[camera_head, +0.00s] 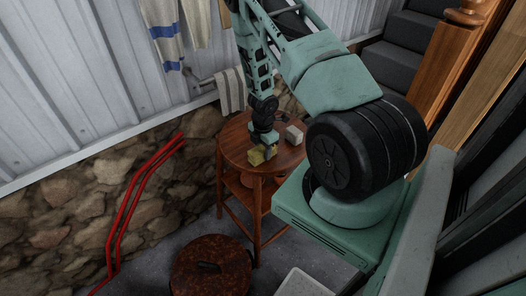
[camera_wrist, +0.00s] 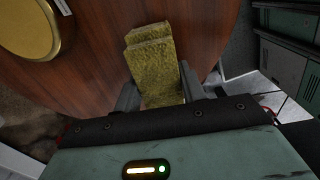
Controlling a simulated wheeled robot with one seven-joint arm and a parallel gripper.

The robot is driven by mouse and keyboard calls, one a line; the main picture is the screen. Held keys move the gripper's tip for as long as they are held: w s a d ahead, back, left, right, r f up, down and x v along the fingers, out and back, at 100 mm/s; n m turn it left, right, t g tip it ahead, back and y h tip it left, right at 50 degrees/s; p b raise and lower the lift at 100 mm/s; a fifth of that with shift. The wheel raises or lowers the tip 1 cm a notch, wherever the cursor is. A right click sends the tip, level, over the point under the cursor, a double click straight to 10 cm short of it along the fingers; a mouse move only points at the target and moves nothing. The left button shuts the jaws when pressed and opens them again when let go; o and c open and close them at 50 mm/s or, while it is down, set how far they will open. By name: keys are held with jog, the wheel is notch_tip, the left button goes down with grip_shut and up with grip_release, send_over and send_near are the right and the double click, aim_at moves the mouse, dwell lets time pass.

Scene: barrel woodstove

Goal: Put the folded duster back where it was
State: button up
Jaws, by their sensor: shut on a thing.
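The folded duster is a yellow, thick, soft-looking block (camera_wrist: 150,60), seen between the two fingers of my gripper (camera_wrist: 158,84) in the wrist view. In the head view the duster (camera_head: 257,157) shows at my gripper (camera_head: 264,147), by the near left part of the round wooden table (camera_head: 232,150). My gripper is shut on the duster. The brown wooden top (camera_wrist: 95,60) lies behind the duster in the wrist view. I cannot tell whether the duster touches the top or hangs just above it.
A pale grey block (camera_head: 294,135) stands on the table right of my gripper. A round gold disc (camera_wrist: 28,28) shows at the upper left in the wrist view. A striped cloth (camera_head: 231,90) hangs behind the table. A rusty round lid (camera_head: 211,270) and red rails (camera_head: 135,200) are nearby.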

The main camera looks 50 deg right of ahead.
jog(key=o, duration=0.9)
